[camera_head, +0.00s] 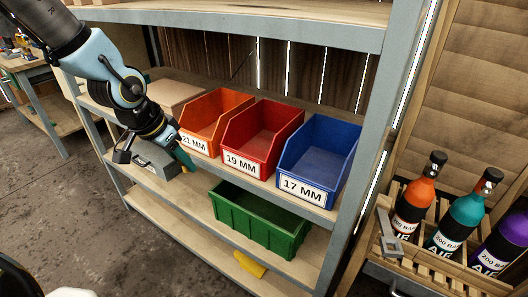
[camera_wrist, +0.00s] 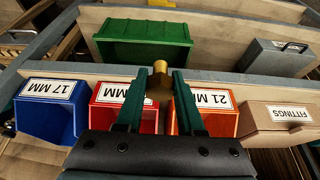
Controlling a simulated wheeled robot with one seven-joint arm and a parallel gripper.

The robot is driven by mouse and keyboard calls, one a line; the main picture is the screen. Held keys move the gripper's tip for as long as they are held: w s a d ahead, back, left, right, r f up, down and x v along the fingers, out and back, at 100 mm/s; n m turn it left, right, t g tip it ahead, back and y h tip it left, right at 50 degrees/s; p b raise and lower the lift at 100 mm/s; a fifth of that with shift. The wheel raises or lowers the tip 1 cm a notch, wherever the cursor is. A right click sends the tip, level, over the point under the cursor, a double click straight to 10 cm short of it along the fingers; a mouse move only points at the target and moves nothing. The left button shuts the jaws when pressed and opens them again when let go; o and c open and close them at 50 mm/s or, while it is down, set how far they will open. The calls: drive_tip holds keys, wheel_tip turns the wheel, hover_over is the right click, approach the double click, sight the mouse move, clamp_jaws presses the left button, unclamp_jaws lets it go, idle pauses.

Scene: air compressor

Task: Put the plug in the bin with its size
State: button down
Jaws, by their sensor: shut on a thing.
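My gripper (camera_head: 184,158) is in front of the shelf, just below the front edge of the orange bin. In the wrist view my gripper (camera_wrist: 160,85) is shut on a small brass plug (camera_wrist: 159,70), which sticks out past the fingertips. No size mark on the plug is readable. The orange 21 MM bin (camera_head: 208,118), red 19 MM bin (camera_head: 262,135) and blue 17 MM bin (camera_head: 322,155) stand side by side on the middle shelf. The wrist view shows them upside down, with the fingers covering part of the red bin's label (camera_wrist: 112,92).
A green bin (camera_head: 262,222) and a grey case (camera_head: 155,160) are on the shelf below. A yellow object (camera_head: 250,263) lies lower down. A FITTINGS box (camera_wrist: 275,119) is beside the orange bin. Air bottles (camera_head: 455,222) stand in a crate at right.

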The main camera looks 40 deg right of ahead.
drive_tip(key=shift+s+d+r+m, duration=0.1)
drive_tip(key=shift+s+r+m, duration=0.4)
drive_tip(key=shift+s+r, duration=0.25)
drive_tip(key=d, duration=0.6)
drive_tip(key=w+d+f, duration=0.1)
drive_tip(key=d, duration=0.5)
drive_tip(key=w+d, duration=0.1)
drive_tip(key=d, duration=0.5)
drive_tip(key=shift+f, duration=3)
drive_tip(key=shift+f, duration=0.15)
drive_tip(key=c, duration=0.8)
unclamp_jaws()
